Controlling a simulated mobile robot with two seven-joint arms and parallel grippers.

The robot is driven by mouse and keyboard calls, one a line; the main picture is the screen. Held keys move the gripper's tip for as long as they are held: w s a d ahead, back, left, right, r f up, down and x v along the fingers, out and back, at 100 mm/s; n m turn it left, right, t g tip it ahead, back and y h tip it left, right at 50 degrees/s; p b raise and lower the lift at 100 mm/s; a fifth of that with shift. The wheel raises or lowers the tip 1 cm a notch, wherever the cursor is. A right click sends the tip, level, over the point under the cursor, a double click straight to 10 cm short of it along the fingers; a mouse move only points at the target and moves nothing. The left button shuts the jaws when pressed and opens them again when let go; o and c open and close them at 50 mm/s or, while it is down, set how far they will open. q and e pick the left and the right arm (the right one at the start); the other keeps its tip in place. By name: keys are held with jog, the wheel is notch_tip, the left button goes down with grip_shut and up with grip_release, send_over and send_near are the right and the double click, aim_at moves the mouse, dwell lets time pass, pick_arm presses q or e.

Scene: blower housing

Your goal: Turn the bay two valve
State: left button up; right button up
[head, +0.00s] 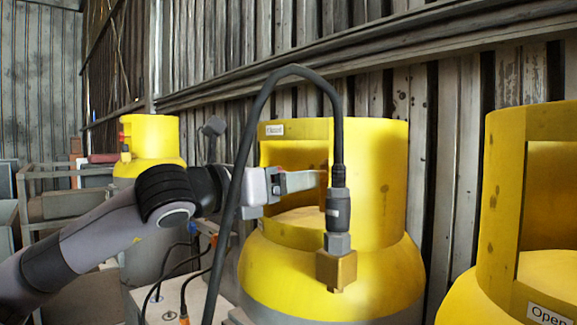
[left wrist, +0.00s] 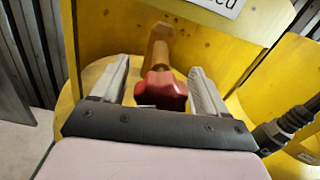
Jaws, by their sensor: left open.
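The middle yellow gas cylinder (head: 382,185) has a collar with a cut-out and a small label, partly legible, on its rim. My left gripper (head: 302,181) reaches into that cut-out from the left. In the left wrist view, the red valve knob (left wrist: 162,92) sits between the two open fingers of my left gripper (left wrist: 160,72), with gaps at its sides. A brass valve stem (left wrist: 158,48) rises beyond the knob. The knob is hidden in the head view. My right gripper is not in view.
A black hose (head: 257,110) arches in front of my left gripper and ends in a brass fitting (head: 336,270). Another yellow cylinder (head: 503,190) labelled "Open" stands at right, and a smaller-looking one (head: 150,135) stands behind at left. A slatted wall (head: 440,120) closes the back.

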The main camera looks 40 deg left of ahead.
pick_arm(q)
jog(key=shift+w, duration=0.25)
jog(key=c, duration=1)
jog(key=shift+c, duration=0.2)
